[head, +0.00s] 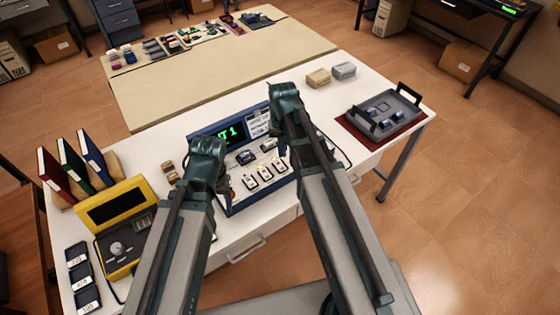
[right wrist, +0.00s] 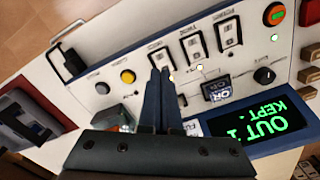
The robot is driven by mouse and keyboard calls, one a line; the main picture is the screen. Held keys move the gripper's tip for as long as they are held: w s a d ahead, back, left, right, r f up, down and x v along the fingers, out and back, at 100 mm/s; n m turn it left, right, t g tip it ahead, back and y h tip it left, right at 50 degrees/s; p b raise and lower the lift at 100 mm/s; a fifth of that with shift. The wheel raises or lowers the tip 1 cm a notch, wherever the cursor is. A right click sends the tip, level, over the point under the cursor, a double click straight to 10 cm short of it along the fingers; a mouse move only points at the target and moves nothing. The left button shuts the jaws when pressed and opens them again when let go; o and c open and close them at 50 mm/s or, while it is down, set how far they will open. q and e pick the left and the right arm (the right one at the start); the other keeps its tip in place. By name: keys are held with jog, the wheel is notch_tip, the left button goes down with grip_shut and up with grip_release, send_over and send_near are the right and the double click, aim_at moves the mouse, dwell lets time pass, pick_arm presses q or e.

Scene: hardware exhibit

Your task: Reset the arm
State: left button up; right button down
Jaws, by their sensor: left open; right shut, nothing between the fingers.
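My left gripper (head: 207,148) is over the left side of the blue-framed control box (head: 229,203) in the head view; its fingers point away and no held thing shows. My right gripper (head: 284,92) is over the box's right side, its fingers shut with nothing between them. In the right wrist view the fingertips (right wrist: 159,72) are in front of the box's white panel (right wrist: 130,55); contact cannot be told. The panel has white switches (right wrist: 190,42), a yellow button (right wrist: 128,76), a dark dial (right wrist: 264,75) and a green-lettered display (right wrist: 270,125). My right arm hides part of the box.
A yellow instrument (head: 122,232), binders (head: 75,160) and small black trays (head: 83,278) are at the left of the white table (head: 345,88). A grey tray (head: 385,108) on a red mat is at the right. Two small boxes (head: 318,78) (head: 344,71) stand at the back.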

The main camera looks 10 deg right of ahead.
jog(key=shift+a+r, duration=0.1)
jog(key=shift+r, duration=0.05)
jog(key=s+a+n+h, duration=0.1)
jog(key=s+a+n, duration=0.4)
jog(key=s+a, duration=0.5)
jog(key=s, duration=0.4)
jog(key=shift+s+a+n, duration=0.15)
jog(key=shift+n, duration=0.25)
jog(key=shift+r, duration=0.1)
